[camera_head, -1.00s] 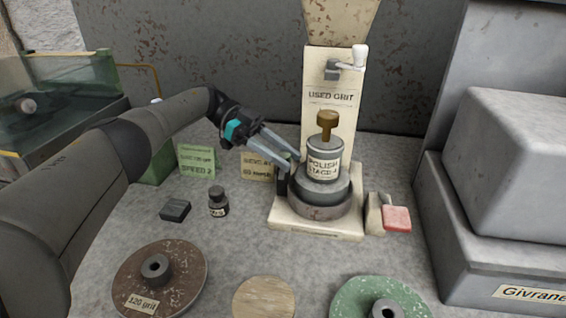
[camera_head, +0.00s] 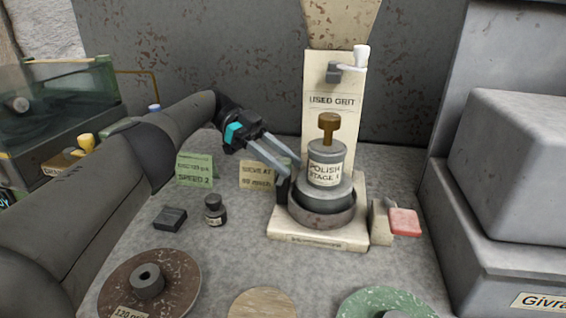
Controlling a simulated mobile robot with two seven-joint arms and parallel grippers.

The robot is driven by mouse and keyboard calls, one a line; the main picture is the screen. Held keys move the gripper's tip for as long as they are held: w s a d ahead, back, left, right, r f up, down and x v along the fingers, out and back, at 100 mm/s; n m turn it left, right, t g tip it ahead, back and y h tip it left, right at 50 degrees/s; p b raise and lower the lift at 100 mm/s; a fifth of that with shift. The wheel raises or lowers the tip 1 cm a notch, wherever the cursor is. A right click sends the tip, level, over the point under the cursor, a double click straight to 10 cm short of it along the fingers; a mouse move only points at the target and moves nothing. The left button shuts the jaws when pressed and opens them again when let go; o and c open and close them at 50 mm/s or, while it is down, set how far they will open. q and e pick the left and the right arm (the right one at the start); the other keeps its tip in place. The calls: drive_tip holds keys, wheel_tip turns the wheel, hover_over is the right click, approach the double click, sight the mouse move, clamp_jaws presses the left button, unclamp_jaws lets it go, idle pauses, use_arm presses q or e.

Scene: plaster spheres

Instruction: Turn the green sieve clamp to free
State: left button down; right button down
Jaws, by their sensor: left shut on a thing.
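The sieve stand (camera_head: 320,243) has a cream base with a dark round pan, and a grey canister (camera_head: 326,172) labelled "POLISH STAGE 1" with a brown knob stands on it. My left gripper (camera_head: 292,171) reaches in from the left, its two fingers at the left side of this stand. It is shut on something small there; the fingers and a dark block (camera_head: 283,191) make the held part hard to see. I make out no green on it. A red paddle-shaped clamp (camera_head: 404,222) sits at the stand's right side. My right gripper is out of view.
Green (camera_head: 195,170) and cream (camera_head: 258,175) cards stand behind. A brown disc (camera_head: 150,284) and green disc (camera_head: 385,303) lie in front. A grey machine (camera_head: 520,170) bounds the right.

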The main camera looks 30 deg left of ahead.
use_arm(q)
drive_tip(key=shift+d, duration=0.1)
drive_tip(key=c, duration=0.8)
unclamp_jaws()
drive_tip(key=shift+r, duration=0.1)
